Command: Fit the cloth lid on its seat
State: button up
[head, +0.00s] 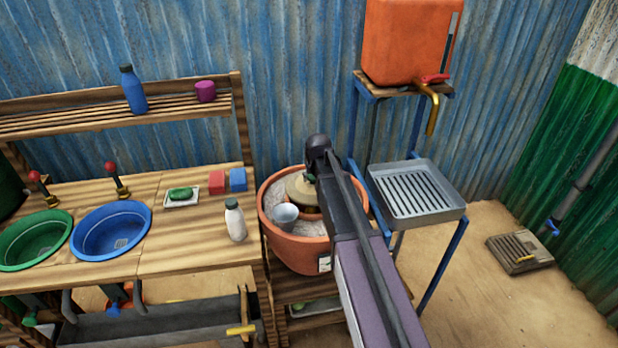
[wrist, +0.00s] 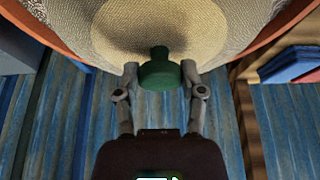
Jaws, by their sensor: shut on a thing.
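The cloth lid (head: 297,188) is a beige disc over the middle of a terracotta pot (head: 276,240) filled with pale grains. In the wrist view the lid (wrist: 125,30) fills the top, with a green knob (wrist: 160,74) at its near side. My gripper (wrist: 160,70) is shut on that knob, one finger on each side. In the head view my arm covers the lid's right side and most of the gripper. Part of a brown inner rim (head: 308,213), apparently the seat, shows just below the lid. I cannot tell whether they touch.
A grey cup (head: 285,215) stands in the pot, close to the lid's front left. A white bottle (head: 235,220) stands on the bench left of the pot. A grey slatted tray (head: 455,210) on a blue stand is close on the right. Corrugated wall lies behind.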

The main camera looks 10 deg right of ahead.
jog(key=shift+f+b, duration=1.25)
jog(key=shift+f, duration=0.25)
jog(key=shift+s+f+b, duration=0.1)
jog(key=shift+f+b, duration=0.3)
dwell(0.7)
dwell(0.4)
jog(key=o, duration=1.1)
jog(key=shift+o, duration=0.5)
jog(key=shift+r+p, duration=2.15)
jog(key=shift+r+p, duration=2.9)
